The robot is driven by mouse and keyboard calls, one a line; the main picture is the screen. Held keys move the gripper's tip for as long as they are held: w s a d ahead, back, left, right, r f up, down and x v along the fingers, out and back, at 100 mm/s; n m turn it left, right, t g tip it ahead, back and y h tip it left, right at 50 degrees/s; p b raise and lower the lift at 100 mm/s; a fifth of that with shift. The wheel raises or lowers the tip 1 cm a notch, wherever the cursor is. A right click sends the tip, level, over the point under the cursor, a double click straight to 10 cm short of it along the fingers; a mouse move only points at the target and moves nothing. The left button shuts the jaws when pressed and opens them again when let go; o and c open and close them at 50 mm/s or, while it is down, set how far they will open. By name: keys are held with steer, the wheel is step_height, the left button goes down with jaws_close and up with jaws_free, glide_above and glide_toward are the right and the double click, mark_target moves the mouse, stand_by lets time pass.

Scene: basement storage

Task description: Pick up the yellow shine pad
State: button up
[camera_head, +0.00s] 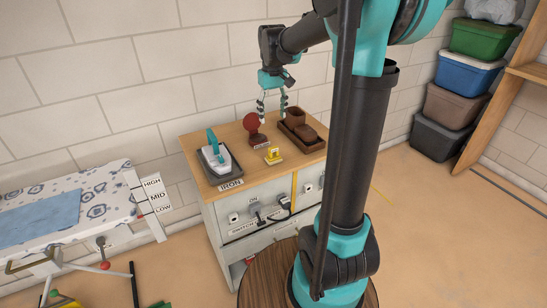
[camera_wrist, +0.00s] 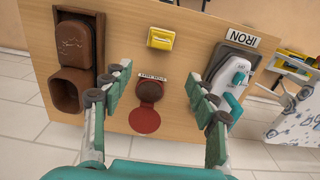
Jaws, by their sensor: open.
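The yellow shine pad (camera_head: 273,154) is a small yellow block on the wooden cabinet top, near the front edge between the iron and the brown tray. It also shows in the wrist view (camera_wrist: 160,39), at the top centre, beyond my fingertips. My gripper (camera_head: 272,104) is open and empty above the back of the cabinet top. In the wrist view its fingers (camera_wrist: 162,82) are spread wide on either side of a dark red-brown knob, with the pad apart from both.
A red disc (camera_head: 251,121) with the brown knob (camera_wrist: 150,91) stands behind the pad. A teal and white iron (camera_head: 216,154) sits on a grey holder at left. A brown tray (camera_wrist: 101,50) with brown boxes is at right. An ironing board (camera_head: 110,190) stands left of the cabinet.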

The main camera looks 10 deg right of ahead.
glide_above(273, 147)
steer(key=f, duration=0.9)
steer(key=shift+w+f, duration=0.1)
steer(key=shift+w, duration=0.2)
steer(key=shift+s+d+f, duration=0.1)
steer(key=shift+s+f, duration=0.05)
steer(key=shift+f, duration=1.35)
steer(key=shift+s+f, duration=0.15)
steer(key=shift+f, duration=1.3)
jaws_close()
steer(key=shift+r, duration=0.1)
step_height(273, 147, up, 20)
